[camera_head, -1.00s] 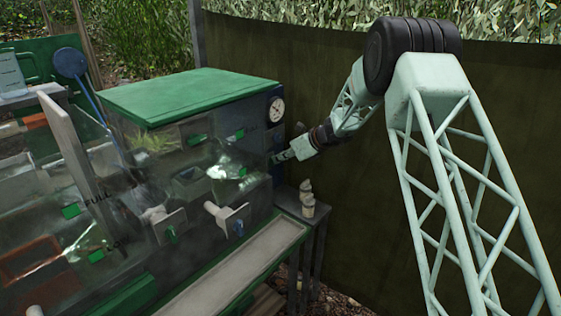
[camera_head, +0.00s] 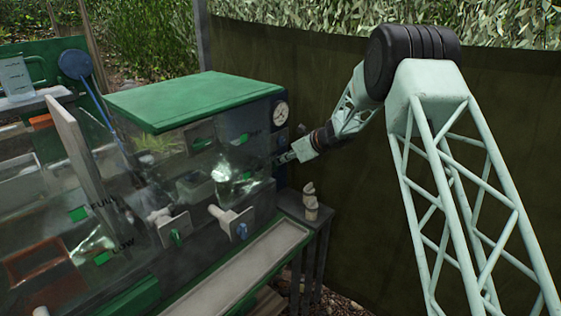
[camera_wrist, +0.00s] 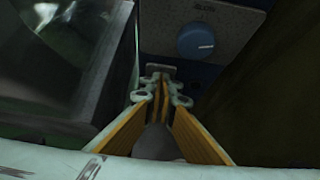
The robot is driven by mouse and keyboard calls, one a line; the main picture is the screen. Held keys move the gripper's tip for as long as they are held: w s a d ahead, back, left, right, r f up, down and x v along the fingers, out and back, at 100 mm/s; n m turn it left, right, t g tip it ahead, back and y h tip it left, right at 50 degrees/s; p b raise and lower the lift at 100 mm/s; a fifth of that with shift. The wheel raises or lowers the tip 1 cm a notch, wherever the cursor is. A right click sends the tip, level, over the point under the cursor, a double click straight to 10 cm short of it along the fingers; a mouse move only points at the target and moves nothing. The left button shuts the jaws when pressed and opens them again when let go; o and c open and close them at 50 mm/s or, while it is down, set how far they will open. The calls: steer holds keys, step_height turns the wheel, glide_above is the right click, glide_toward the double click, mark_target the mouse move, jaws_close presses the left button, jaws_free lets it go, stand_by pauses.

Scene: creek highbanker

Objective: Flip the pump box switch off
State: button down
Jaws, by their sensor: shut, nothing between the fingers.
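The pump box panel is a dark blue face (camera_head: 281,143) on the right end of the green-lidded tank. The switch lever itself cannot be made out behind my fingertips. My gripper (camera_wrist: 160,86) is shut and empty, with its yellow fingers together and its tips at or just in front of the grey plate; contact cannot be told. In the head view my gripper (camera_head: 283,158) is beside the panel, below the gauge.
The clear-walled tank with a green lid (camera_head: 195,95) stands left. Small pale fittings (camera_head: 310,202) stand on a dark stand below. A dark fence (camera_head: 330,85) is behind.

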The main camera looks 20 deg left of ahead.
steer(key=shift+r, duration=0.2)
steer(key=shift+r+p, duration=0.4)
steer(key=shift+r, duration=0.1)
steer(key=shift+d, duration=0.15)
steer(key=v, duration=1.3)
steer(key=shift+a+r+p, duration=0.4)
steer(key=shift+p, duration=0.05)
steer(key=shift+r, duration=0.1)
